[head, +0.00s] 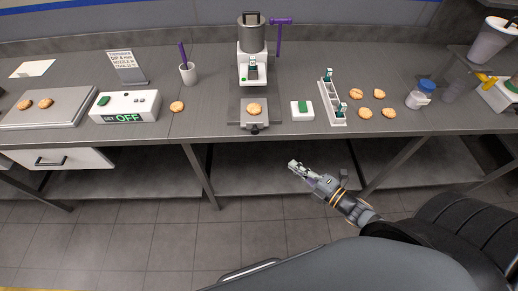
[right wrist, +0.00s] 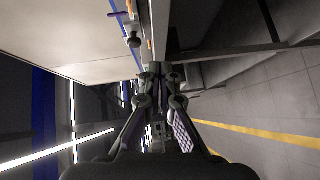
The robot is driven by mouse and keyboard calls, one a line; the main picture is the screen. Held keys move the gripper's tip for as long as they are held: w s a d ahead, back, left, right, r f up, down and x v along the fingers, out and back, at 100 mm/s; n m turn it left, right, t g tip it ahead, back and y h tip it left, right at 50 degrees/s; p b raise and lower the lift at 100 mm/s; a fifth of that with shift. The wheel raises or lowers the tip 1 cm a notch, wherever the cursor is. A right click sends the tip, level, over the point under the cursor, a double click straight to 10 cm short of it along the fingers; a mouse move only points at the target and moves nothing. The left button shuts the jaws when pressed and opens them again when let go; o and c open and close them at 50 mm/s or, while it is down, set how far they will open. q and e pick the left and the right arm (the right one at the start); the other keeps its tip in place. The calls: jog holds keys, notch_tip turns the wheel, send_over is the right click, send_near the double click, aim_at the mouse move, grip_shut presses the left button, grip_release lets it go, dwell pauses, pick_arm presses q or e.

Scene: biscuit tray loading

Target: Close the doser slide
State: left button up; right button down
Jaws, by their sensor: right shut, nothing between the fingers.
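The doser (head: 252,66) stands at the back middle of the counter, with a steel hopper (head: 251,35) on top and a purple T-shaped handle (head: 280,38) at its right. Below it a dark plate with a front knob (head: 254,128) bears a biscuit (head: 254,108). I cannot tell which part is the slide or how far it is open. My right gripper (head: 294,165) is shut and empty, in front of and below the counter edge, apart from the doser. Its closed fingers show in the right wrist view (right wrist: 160,74). My left gripper is not in view.
A white block with a green top (head: 302,109) and a white rack (head: 332,103) stand right of the doser, beside several biscuits (head: 365,112). A box reading OFF (head: 124,106) and a cup (head: 188,74) stand left. Open floor lies before the counter.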

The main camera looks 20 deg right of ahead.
jog(key=s+a+r+n+y, duration=0.1)
jog(key=a+r+n+y, duration=0.1)
jog(key=a+r, duration=0.2)
jog(key=w+a, duration=0.1)
jog(key=w, duration=0.3)
jog(key=w+a, duration=0.1)
jog(key=w, duration=0.3)
jog(key=w+a, duration=0.1)
jog(key=w, duration=0.3)
jog(key=shift+w+a, duration=0.25)
jog(key=shift+a, duration=0.1)
